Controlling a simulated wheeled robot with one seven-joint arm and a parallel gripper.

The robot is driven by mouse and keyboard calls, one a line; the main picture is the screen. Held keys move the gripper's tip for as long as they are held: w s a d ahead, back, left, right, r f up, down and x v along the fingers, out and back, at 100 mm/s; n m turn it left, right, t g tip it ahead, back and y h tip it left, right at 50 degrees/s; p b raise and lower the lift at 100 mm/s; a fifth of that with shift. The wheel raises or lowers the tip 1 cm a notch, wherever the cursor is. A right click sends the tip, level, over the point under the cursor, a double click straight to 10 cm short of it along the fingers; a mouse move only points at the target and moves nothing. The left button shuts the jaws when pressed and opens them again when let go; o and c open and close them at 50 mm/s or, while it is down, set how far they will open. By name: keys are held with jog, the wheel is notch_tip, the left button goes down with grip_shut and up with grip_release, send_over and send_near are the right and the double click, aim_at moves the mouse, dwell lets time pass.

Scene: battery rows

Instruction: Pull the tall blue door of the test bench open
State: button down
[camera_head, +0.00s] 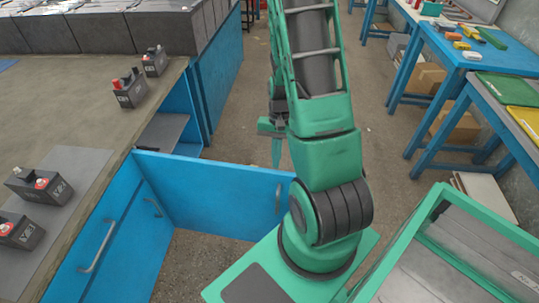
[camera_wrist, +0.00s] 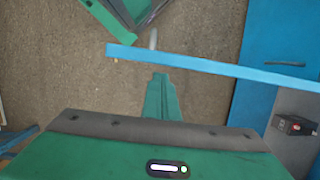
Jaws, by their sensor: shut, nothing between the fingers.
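The tall blue door (camera_head: 215,190) stands swung out from the blue test bench (camera_head: 186,103), roughly square to its front. The bar handle (camera_head: 278,198) is near the door's free end, on the face towards the head camera. In the wrist view the door's top edge (camera_wrist: 215,69) crosses the picture, with the handle (camera_wrist: 153,39) on its far side. My green gripper (camera_head: 276,152) points down behind the door, on the inner-face side, near the free end. Its fingers (camera_wrist: 160,80) are together and empty, off the handle. Whether they touch the door is unclear.
The open compartment shows a grey shelf (camera_head: 163,132). Other bench fronts carry handles, one at lower left (camera_head: 97,246). Dark batteries (camera_head: 130,90) stand on the bench top. Blue tables (camera_head: 470,62) line the right side. Bare floor (camera_head: 385,130) lies between.

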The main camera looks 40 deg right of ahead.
dwell(0.4)
jog(key=w+d+r, duration=0.3)
jog(key=d+r, duration=0.2)
jog(key=r, duration=0.4)
jog(key=shift+w+d+r, duration=0.15)
jog(key=shift+w+r, duration=0.15)
jog(key=shift+w, duration=0.05)
jog(key=shift+r, duration=0.1)
jog(key=s+a+r+n+h, duration=0.1)
jog(key=s+a+r+n, duration=0.1)
jog(key=s+a+r, duration=0.3)
jog(key=s+a+r+n+t+h, duration=0.1)
jog(key=s+a+r, duration=0.4)
jog(key=s+r, duration=0.6)
jog(key=shift+a+n+t, duration=0.15)
jog(key=shift+n+t, duration=0.15)
jog(key=shift+n, duration=0.3)
